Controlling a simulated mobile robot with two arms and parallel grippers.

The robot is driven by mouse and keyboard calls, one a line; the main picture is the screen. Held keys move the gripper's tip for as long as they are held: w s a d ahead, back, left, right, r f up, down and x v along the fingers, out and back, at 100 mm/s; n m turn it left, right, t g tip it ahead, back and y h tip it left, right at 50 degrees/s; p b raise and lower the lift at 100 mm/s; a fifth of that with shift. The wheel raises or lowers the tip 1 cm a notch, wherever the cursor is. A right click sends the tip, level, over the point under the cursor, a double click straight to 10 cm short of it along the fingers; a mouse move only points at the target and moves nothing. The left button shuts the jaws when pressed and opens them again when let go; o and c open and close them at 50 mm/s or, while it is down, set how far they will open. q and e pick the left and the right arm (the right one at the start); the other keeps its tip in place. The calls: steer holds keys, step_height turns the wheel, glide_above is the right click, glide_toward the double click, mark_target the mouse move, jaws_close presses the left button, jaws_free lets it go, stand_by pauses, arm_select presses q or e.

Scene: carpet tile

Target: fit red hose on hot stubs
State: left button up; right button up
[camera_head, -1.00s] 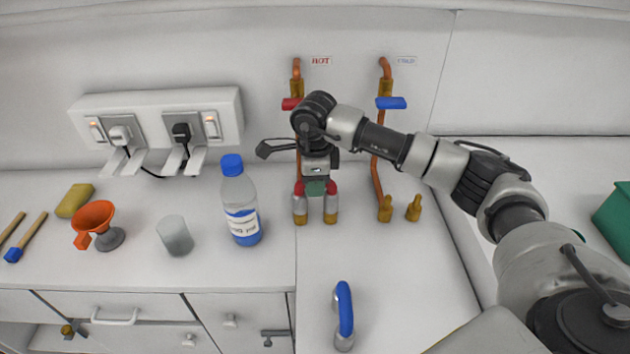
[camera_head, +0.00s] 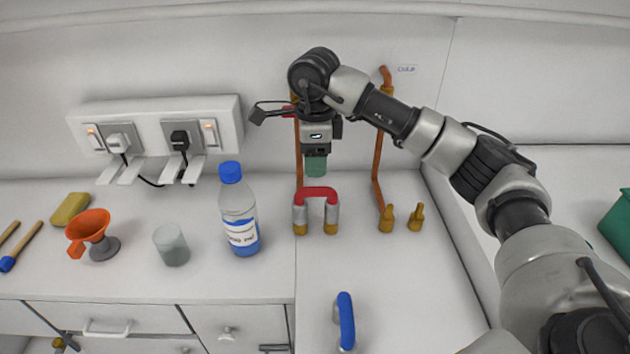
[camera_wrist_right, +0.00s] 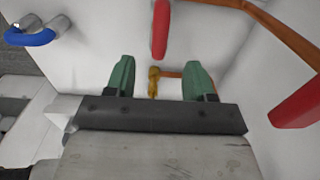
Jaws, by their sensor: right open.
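The red hose (camera_head: 317,192) is an upside-down U with silver sleeves at both ends. In the head view its ends stand upright on the two brass hot stubs (camera_head: 301,229), under the left copper pipe; how deep they sit is hidden by the sleeves. My right gripper (camera_head: 316,174) hangs just above the hose, apart from it, pointing down. In the wrist view the right gripper's green fingertips (camera_wrist_right: 159,78) are apart with nothing held between them. A red bar, apparently the hose (camera_wrist_right: 160,28), lies beyond them. My left gripper is not in view.
Two bare brass stubs (camera_head: 401,218) stand to the right. A blue hose (camera_head: 345,318) stands at the front. A bottle (camera_head: 239,215), a glass (camera_head: 171,246) and an orange funnel (camera_head: 90,226) are on the left. My arm covers part of the pipes.

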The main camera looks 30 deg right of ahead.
step_height(320, 180, up, 2)
steer(key=shift+r, duration=0.15)
stand_by(0.5)
